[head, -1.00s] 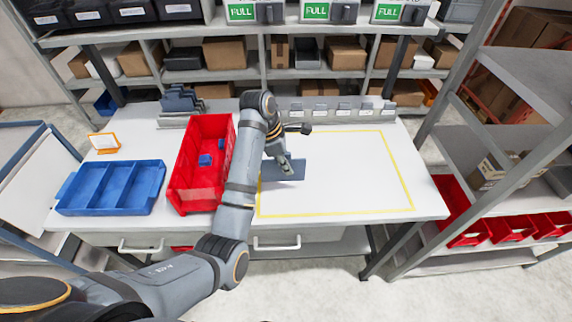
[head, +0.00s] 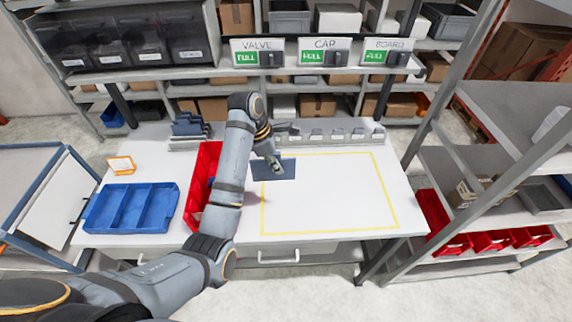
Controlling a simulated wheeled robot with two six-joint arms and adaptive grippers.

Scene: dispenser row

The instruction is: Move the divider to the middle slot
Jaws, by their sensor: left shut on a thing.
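The divider (head: 285,170) is a flat grey-blue plate. My left gripper (head: 276,166) is shut on it and holds it over the top left corner of the yellow outline on the white table. The red bin (head: 203,170) stands left of the divider, apart from it. My left arm covers much of the bin, so its inside and any slots are mostly hidden. A small blue item (head: 211,182) shows in the bin, partly behind the arm. My right gripper is not in view.
A blue tray with three compartments (head: 132,208) and an orange-framed card (head: 121,165) are at the table's left. Grey-blue plates stand in a rack (head: 190,126) behind. Dispensers labelled VALVE (head: 257,52), CAP and BOARD stand above. The yellow-outlined area (head: 335,200) is mostly bare.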

